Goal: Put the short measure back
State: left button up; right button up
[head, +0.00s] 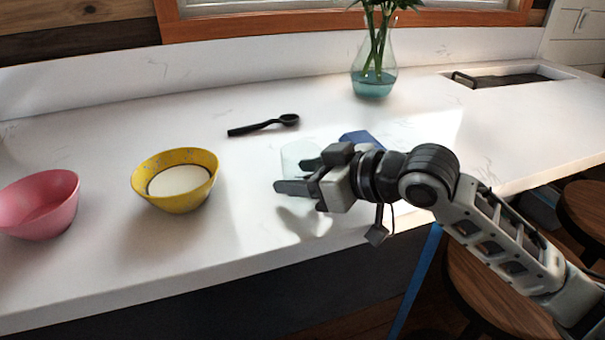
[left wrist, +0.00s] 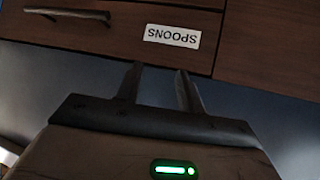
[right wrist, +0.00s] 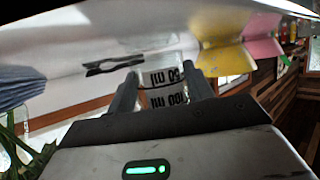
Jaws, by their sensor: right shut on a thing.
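A clear measure (head: 298,152) is at my right gripper (head: 295,176) over the middle of the counter. In the right wrist view the measure (right wrist: 165,86) is between the two fingers, with "50 ml" and "100 ml" marks showing upside down. The right gripper is shut on it; the fingers hide part of it. I cannot tell whether its base touches the counter. My left gripper (left wrist: 158,88) shows only in the left wrist view. Its two fingers are apart with nothing between them, near a wooden drawer front (left wrist: 120,35) with a "SPOONS" label (left wrist: 172,36).
A black spoon (head: 264,125) lies behind the measure. A yellow bowl (head: 177,202) with pale contents and a pink bowl (head: 40,205) stand left. A blue cloth (head: 358,138) lies behind my right gripper; a vase (head: 373,80) stands farther back. Stools are beyond the right front edge.

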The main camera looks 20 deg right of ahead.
jog(key=shift+f, duration=0.1)
jog(key=o, duration=1)
jog(key=shift+o, duration=0.2)
jog(key=shift+r, duration=0.2)
jog(key=shift+s+d, duration=0.25)
jog(key=shift+s, duration=0.05)
jog(key=v, duration=0.9)
jog(key=shift+s+r+b, duration=0.1)
jog(key=shift+r+b, duration=0.05)
jog(key=shift+b, duration=0.25)
jog(key=shift+s+d+r, duration=0.25)
jog(key=shift+s+d, duration=0.15)
jog(key=shift+s+d+r+p, duration=0.15)
jog(key=shift+s+p, duration=0.15)
jog(key=shift+p, duration=0.05)
